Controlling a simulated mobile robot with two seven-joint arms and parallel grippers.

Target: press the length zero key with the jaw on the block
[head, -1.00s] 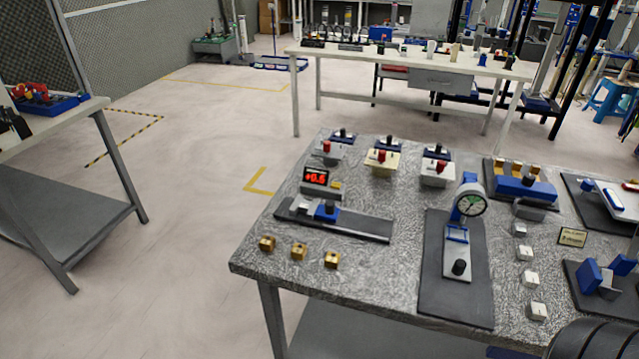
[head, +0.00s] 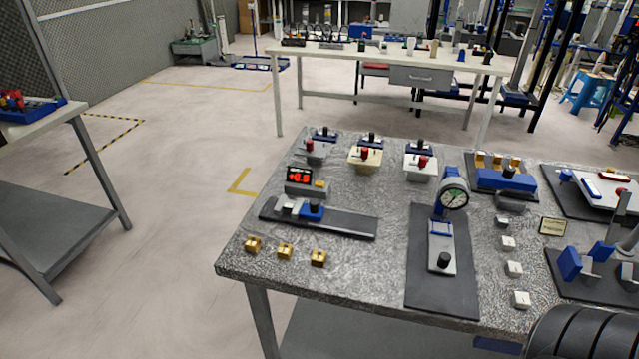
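The length gauge (head: 345,224) is a dark rail lying at the left of the speckled bench. A small grey block (head: 288,208) and a blue slide with a black knob (head: 312,211) sit side by side on its left part. I cannot tell whether the jaw touches the block. Behind the rail stands a grey readout (head: 300,176) with red digits too small to read surely. A yellow key (head: 320,184) is at its right. Neither gripper shows. A dark ribbed part of my arm shows at the bottom right.
Several brass blocks (head: 285,251) lie along the front left edge of the bench (head: 350,275). A dial gauge (head: 453,197) stands on a dark mat (head: 426,290) to the right. Lever boxes (head: 365,158) stand behind. Several white blocks (head: 514,269) line the right.

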